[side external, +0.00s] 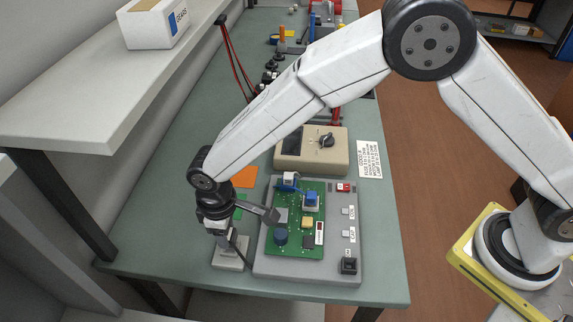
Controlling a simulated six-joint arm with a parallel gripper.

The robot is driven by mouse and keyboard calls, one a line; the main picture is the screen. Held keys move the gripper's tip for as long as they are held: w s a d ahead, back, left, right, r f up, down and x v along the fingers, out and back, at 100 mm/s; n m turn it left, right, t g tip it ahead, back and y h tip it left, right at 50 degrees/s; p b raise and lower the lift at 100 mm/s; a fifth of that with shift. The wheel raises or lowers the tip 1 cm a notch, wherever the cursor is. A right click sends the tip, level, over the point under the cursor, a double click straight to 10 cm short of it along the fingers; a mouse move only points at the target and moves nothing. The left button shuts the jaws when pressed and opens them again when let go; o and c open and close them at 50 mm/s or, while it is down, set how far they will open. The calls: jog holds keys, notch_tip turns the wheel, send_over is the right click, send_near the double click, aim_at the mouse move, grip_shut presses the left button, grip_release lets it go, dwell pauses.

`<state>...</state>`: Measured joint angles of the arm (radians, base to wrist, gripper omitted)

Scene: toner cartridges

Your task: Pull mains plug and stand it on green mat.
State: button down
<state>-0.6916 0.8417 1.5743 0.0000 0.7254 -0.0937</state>
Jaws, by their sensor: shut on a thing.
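My gripper (222,236) points down at the near left of the bench, over a small light grey block (229,262) that looks like a mains socket. It is shut on the mains plug, which is mostly hidden by the fingers. A thin dark cable (243,246) shows just right of the fingers. I cannot tell whether the plug is still seated in the block or just above it. The green mat (240,211) lies behind the gripper, partly hidden by my wrist.
An orange mat (245,177) lies behind the green one. Right of the gripper, a grey base (341,230) carries a green circuit board (310,240) and a black socket (348,266). A beige meter (310,146) stands behind. A shelf (95,100) overhangs at left.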

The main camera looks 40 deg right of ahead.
jog(key=shift+r, duration=1.5)
dwell(0.9)
jog(key=shift+r, duration=1.85)
jog(key=shift+d+r, duration=0.1)
jog(key=shift+d, duration=0.5)
jog(key=d+r, duration=0.2)
jog(key=d, duration=0.8)
jog(key=shift+s+d, duration=0.3)
jog(key=shift+s, duration=0.15)
jog(key=shift+w, duration=0.1)
